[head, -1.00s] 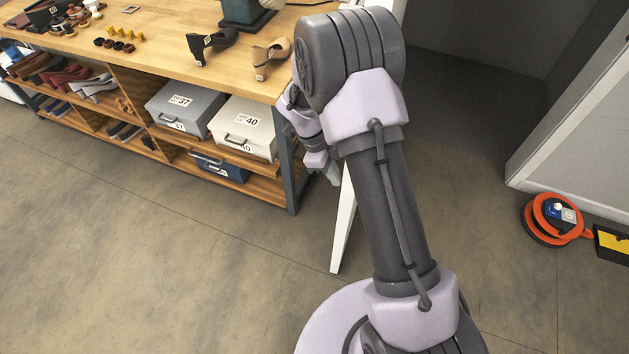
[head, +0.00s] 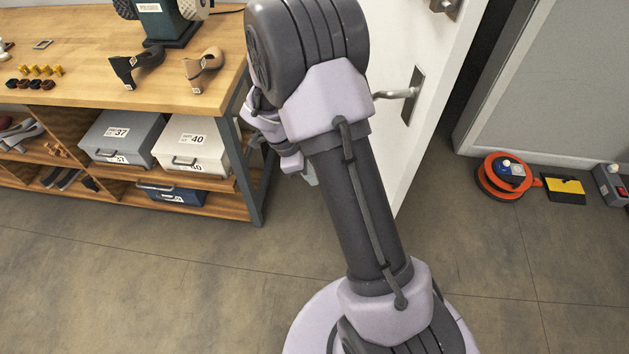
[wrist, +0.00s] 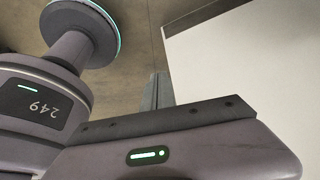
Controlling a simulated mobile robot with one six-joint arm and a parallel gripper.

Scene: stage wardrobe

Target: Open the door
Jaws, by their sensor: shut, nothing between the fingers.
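The white door (head: 428,140) stands ajar behind my arm, with a dark gap between it and the frame on the right. Its lever handle (head: 400,93) on a metal plate shows just right of my arm. My gripper (head: 311,176) is mostly hidden behind my arm, left of the door and near the workbench's end. In the wrist view my fingers (wrist: 156,91) are shut and empty. A pale flat panel, probably the door (wrist: 245,75), fills the right of that view. I cannot tell whether my gripper touches it.
A wooden workbench (head: 95,85) with shoes and boxes stands at the left, its metal leg (head: 251,175) close to my gripper. An orange cable reel (head: 503,176) and a yellow-black item (head: 564,189) lie on the floor at right. The front floor is clear.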

